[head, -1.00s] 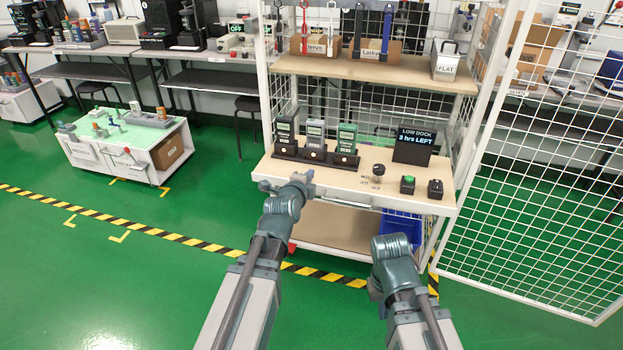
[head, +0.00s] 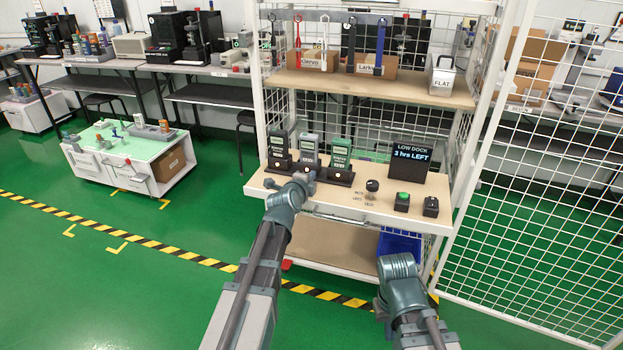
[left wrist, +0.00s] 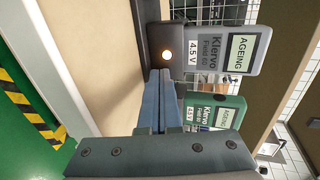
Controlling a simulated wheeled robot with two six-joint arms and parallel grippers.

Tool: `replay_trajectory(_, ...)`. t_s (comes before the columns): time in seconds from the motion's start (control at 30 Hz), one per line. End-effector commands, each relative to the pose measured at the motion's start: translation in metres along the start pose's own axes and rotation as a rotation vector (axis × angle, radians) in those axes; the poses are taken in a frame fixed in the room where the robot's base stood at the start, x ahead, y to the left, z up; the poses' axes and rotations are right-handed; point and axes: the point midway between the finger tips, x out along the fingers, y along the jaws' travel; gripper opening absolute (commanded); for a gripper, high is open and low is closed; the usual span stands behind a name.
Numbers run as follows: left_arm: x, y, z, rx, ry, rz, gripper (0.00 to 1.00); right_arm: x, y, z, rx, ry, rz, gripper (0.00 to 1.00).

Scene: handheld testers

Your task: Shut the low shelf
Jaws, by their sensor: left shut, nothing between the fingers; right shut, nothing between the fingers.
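The low shelf (head: 331,199) is a pale wood board with a white front edge, projecting forward of the upper shelf. Black, grey and green testers stand upright in dark docks on its left half; the grey tester (left wrist: 222,45) and the green tester (left wrist: 215,113) read "AGEING" in the left wrist view. My left gripper (head: 307,180) is shut and empty above the board, just in front of the docks. Its blue-grey fingers (left wrist: 163,98) lie close to the grey tester's dock; contact cannot be told. My right wrist is before the shelf's front right; its fingers are hidden.
A "LOW DOCK 3 hrs LEFT" display (head: 409,160), a black knob (head: 372,186), a green button (head: 402,201) and a black switch (head: 431,206) sit on the shelf's right. A blue bin (head: 399,243) is below. An open mesh door (head: 545,170) stands right.

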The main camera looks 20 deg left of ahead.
Motion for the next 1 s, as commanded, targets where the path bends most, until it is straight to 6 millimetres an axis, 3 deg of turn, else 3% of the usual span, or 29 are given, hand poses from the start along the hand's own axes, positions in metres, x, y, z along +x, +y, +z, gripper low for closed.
replay_trajectory(0.17, 0.003, -0.001, 0.0, 0.0, 0.0, 0.0, 0.0, 0.0, 0.0, 0.0, 0.0, 0.0, 0.0, 0.0)
replay_trajectory(0.37, 0.021, -0.007, 0.001, 0.001, 0.0, 0.0, 0.0, 0.0, 0.0, 0.0, 0.0, 0.0, 0.0, 0.0)
replay_trajectory(1.0, 0.135, -0.043, 0.002, 0.001, 0.0, -0.001, 0.0, 0.0, 0.0, 0.0, 0.0, 0.0, 0.0, 0.0)
